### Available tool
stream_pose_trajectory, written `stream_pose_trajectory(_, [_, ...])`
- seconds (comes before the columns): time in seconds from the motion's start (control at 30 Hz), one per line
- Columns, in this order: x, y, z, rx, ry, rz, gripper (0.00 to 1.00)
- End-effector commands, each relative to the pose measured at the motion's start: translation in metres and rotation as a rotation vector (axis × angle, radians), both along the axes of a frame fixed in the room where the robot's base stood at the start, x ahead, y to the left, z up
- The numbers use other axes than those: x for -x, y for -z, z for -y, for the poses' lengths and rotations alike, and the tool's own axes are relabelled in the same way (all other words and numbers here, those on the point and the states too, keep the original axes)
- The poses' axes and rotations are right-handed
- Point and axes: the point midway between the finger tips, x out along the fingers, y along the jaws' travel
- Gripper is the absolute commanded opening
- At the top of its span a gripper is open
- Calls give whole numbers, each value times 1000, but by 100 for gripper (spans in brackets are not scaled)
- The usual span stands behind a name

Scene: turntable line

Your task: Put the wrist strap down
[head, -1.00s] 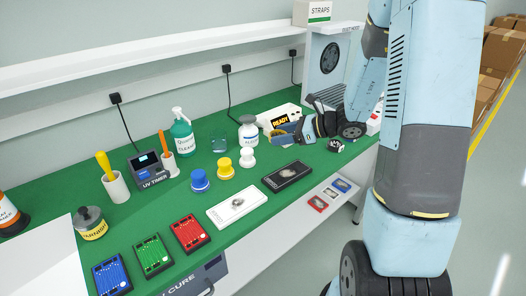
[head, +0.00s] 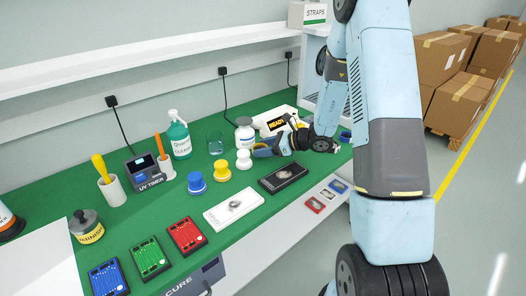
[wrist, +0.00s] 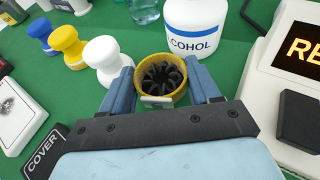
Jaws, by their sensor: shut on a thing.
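My gripper (wrist: 162,84) is shut on the wrist strap (wrist: 143,83), a yellow band standing as a ring between the two blue fingers in the wrist view. Its inside is dark and ribbed, and a small pale piece sits at its near side. In the head view my gripper (head: 265,149) is over the green mat (head: 140,218), just right of the white-knobbed stamp (head: 244,160). The strap is mostly hidden there. I cannot tell whether it touches the mat.
The alcohol bottle (head: 244,133) stands close behind the strap. The READY unit (head: 277,123) is to the right. Yellow (head: 222,170) and blue (head: 196,183) stamps stand left. A black box (head: 283,177) and white box (head: 234,210) lie in front.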

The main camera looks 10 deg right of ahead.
Motion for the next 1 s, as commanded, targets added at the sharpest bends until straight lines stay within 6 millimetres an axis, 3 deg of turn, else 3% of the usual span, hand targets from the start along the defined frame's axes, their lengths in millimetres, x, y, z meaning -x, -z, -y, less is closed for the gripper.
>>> stream_pose_trajectory(0.1, [0,13,0,-1,1,-2,27])
stream_pose_trajectory(0.47, [0,16,1,0,1,0,27])
stream_pose_trajectory(0.5, [0,16,1,0,2,1,63])
stream_pose_trajectory(0.6, [0,16,1,0,2,1,72])
stream_pose_trajectory(1.0, [1,11,6,1,4,1,72])
